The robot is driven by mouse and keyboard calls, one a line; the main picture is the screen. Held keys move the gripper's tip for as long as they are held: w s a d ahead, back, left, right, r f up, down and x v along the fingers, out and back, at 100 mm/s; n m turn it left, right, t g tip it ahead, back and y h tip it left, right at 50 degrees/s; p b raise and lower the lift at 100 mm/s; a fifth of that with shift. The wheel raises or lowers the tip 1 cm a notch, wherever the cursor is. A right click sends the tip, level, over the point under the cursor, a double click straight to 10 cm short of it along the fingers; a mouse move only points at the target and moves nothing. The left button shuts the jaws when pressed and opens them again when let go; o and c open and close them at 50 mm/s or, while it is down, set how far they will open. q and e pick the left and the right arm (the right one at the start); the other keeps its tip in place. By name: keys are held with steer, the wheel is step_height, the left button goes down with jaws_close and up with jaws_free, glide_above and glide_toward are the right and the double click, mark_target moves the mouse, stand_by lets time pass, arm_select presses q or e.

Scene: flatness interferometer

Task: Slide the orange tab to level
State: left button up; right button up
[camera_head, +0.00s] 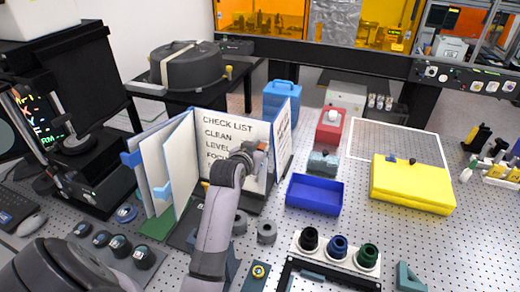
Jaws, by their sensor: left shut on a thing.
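A checklist board (215,128) stands upright like an open binder and reads "CHECK LIST", "CLEAN", "LEVEL" and a lower line partly covered by my arm. My left gripper (258,150) is at the right part of the page, roughly at the height of the "LEVEL" line. It is shut on a small orange tab (264,146), of which only a bit shows past the fingers. The tab's exact place against the line is hard to tell. My right gripper is not in view.
A blue open tray (314,196) and a yellow case (412,184) lie to the right. A white rack (337,262) with black, blue and green knobs stands in front. Grey rings (267,233) lie near my arm.

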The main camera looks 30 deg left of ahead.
arm_select(q)
jaws_close()
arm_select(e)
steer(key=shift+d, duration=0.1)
